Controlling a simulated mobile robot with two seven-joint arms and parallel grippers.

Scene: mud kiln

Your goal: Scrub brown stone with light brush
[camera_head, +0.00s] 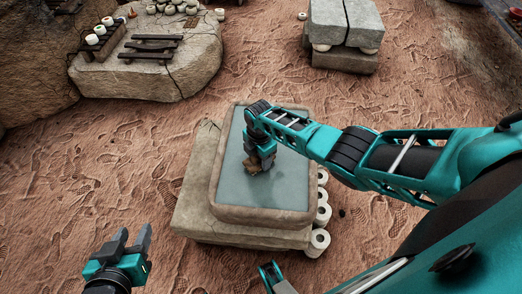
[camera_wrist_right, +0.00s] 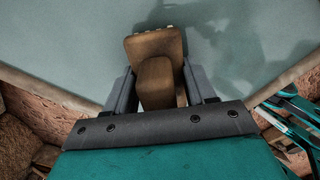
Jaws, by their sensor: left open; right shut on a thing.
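My right gripper (camera_head: 262,158) points down over the grey-blue basin or tray (camera_head: 222,207) and is shut on a brown wooden piece (camera_head: 252,164). No separate brown stone shows clearly; one may be hidden beneath the gripper. My left gripper (camera_head: 132,238) is open and empty over the sand at lower left, apart from the tray.
The tray rests on a pale stone slab (camera_head: 195,190). White rolls or rings (camera_head: 319,238) lie along its right side. A rock ledge (camera_head: 155,75) with small wooden benches (camera_head: 152,45) is at upper left. Stone blocks (camera_head: 342,22) stand at the back. Sandy ground between is open.

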